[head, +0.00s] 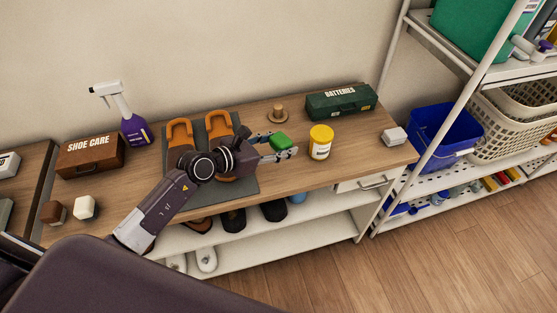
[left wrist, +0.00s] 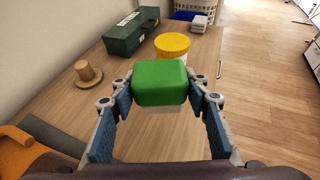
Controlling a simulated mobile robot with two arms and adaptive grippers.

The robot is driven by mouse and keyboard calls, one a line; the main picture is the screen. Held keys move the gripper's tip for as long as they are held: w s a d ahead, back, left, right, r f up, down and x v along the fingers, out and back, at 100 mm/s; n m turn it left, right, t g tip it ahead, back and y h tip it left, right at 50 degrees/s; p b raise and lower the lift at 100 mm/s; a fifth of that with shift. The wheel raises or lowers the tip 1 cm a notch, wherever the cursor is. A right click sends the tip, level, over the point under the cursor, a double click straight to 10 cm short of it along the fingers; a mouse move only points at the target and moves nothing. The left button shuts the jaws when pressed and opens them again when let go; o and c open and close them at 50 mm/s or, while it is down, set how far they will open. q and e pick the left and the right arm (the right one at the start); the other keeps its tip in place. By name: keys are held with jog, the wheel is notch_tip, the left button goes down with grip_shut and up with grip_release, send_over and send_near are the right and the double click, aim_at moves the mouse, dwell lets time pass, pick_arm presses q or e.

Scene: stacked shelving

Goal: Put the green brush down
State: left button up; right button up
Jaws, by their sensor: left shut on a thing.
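The green brush (head: 279,140) has a green block top with a pale underside. In the left wrist view, the green brush (left wrist: 160,82) sits between the two fingers of my left gripper (left wrist: 160,98), which is shut on it. In the head view my left gripper (head: 284,147) reaches in over the wooden bench top (head: 307,175), beside the dark mat (head: 243,188). The brush appears held above the bench; the exact gap is hard to tell. My right gripper is not in view.
A yellow-lidded jar (head: 320,142) stands just right of the brush. A wooden knob-shaped item (head: 278,115) and a green batteries box (head: 341,102) stand behind. Orange sandals (head: 180,133) are on the mat. Bench top in front of the jar is clear.

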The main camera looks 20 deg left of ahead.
aim_at(280, 170)
pick_arm(q)
notch_tip(280, 170, down, 4)
jog(key=shift+r, duration=0.25)
jog(key=shift+f+b, duration=0.4)
jog(key=shift+f, duration=0.2)
jog(key=shift+f+b, duration=0.5)
jog(key=shift+f, duration=1.35)
jog(key=shift+f, duration=0.15)
jog(key=o, duration=1.2)
